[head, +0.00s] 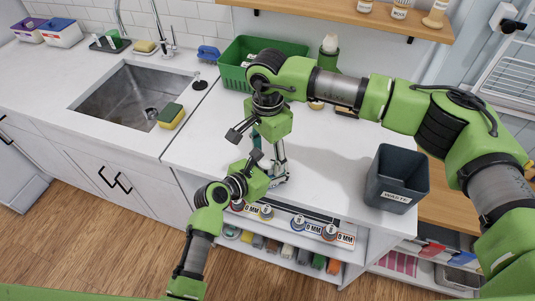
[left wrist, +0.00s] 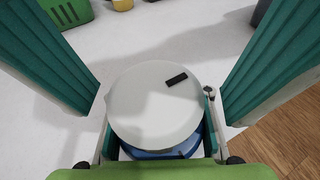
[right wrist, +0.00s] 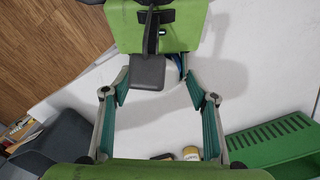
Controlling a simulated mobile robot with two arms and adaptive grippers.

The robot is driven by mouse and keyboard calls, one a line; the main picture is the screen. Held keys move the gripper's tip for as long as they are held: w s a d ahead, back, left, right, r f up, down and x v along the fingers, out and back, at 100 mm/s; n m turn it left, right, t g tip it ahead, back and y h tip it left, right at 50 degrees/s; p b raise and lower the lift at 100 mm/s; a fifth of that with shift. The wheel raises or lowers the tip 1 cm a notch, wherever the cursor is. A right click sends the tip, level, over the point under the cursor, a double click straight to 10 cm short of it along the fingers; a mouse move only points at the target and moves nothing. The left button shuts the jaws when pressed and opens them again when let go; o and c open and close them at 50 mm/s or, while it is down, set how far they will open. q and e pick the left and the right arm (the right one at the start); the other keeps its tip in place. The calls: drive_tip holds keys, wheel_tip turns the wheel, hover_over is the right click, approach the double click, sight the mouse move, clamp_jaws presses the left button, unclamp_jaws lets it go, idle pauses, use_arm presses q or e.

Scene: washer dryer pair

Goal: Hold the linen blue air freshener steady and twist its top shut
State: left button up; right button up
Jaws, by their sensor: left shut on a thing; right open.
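The linen blue air freshener has a round, pale top (left wrist: 155,105) with a dark mark and a blue body (left wrist: 165,153) below, both in the left wrist view. My left gripper (head: 271,168) is shut on the air freshener near the counter's front edge. My right gripper (head: 260,146) is open above it; its ribbed teal fingers stand on both sides of the top in the left wrist view. The right wrist view also shows the open right gripper (right wrist: 156,88) beside my left gripper's body. The air freshener is mostly hidden by the grippers in the head view.
A dark waste bin (head: 397,182) stands on the counter (head: 340,145) at right. A green basket (head: 234,72) stands at the back, with a sink (head: 125,92) at left. Shelves with several items (head: 290,252) lie below the front edge.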

sight(268, 159)
drive_tip(key=c, duration=1.1)
drive_tip(key=shift+m, duration=1.5)
drive_tip(key=o, duration=1.1)
wheel_tip(268, 159, up, 12)
